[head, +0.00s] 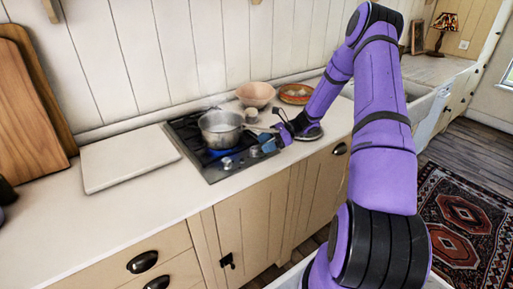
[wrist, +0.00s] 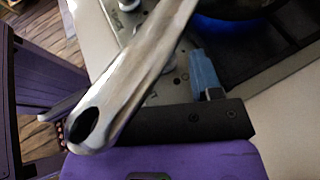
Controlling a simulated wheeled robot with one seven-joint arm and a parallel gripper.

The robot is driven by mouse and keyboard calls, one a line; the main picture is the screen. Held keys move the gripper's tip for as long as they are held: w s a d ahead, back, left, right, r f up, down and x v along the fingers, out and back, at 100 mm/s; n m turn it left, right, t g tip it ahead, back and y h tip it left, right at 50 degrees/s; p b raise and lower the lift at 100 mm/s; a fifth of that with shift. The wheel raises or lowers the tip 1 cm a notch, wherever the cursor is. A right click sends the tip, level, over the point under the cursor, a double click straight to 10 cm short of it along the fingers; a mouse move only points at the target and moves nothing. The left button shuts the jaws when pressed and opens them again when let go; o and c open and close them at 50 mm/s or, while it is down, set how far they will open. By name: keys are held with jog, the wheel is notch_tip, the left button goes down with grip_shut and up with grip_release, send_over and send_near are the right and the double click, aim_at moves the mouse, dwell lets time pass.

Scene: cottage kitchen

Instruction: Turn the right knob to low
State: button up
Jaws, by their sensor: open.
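The black and steel cooktop (head: 213,172) is set in the counter. A steel pot (head: 222,129) stands on it, and its long handle (wrist: 140,75) crosses the wrist view close to the camera. A silver knob (head: 226,163) is on the front panel, left of my gripper; a knob also shows at the top of the wrist view (wrist: 128,5). My gripper (head: 272,140) is open at the right end of the panel, beside the pot handle. One blue fingertip (wrist: 205,72) is low over the panel. The right knob is mostly hidden by the fingers and handle, so contact cannot be told.
A blue flame glow (wrist: 215,22) shows under the pot. A pinkish bowl (head: 255,94) and a patterned basket (head: 295,93) stand behind my gripper. A white board (head: 128,158) lies left of the cooktop. The counter's front left is clear.

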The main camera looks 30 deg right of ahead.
aim_at(255, 147)
jog(key=shift+x, duration=1.9)
jog(key=c, duration=0.9)
